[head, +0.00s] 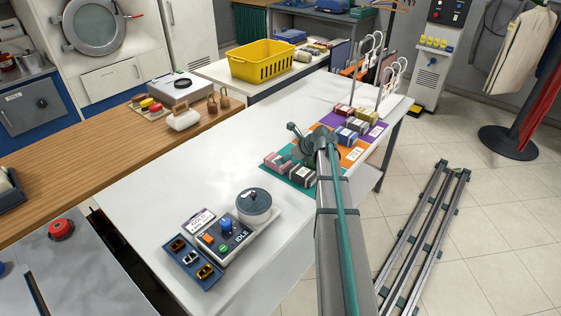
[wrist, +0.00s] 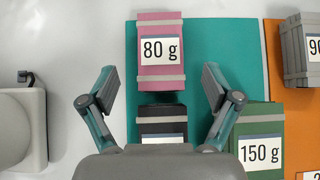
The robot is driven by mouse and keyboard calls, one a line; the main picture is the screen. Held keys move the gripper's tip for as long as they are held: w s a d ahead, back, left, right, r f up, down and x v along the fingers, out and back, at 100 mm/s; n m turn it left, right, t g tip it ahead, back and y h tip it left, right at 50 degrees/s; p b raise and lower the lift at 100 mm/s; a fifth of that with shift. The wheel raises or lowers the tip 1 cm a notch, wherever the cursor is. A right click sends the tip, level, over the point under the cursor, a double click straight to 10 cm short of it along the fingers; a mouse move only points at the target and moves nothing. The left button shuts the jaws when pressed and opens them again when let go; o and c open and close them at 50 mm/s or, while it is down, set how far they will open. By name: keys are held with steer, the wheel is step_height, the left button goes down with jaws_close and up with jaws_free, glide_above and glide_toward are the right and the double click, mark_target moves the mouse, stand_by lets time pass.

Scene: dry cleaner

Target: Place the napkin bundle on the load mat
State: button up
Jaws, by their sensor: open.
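Several bundles with weight labels lie on coloured mats. In the wrist view, a pink bundle (wrist: 161,50) marked 80 g lies on the teal mat (wrist: 215,40). A dark bundle (wrist: 162,122) lies just below it, its lower part hidden by my gripper. A green bundle (wrist: 258,130) marked 150 g lies to the right. My gripper (wrist: 158,88) is open and empty, its fingers on either side of the pink and dark bundles. In the head view my gripper (head: 303,142) is over the teal mat (head: 290,170). I cannot tell which item is the napkin bundle or load mat.
Orange (head: 349,153) and purple (head: 377,131) mats with more bundles lie behind. The white tabletop (head: 190,180) left of the mats is clear.

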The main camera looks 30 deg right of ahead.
steer(key=shift+b+v, duration=0.3)
steer(key=shift+v, duration=2.4)
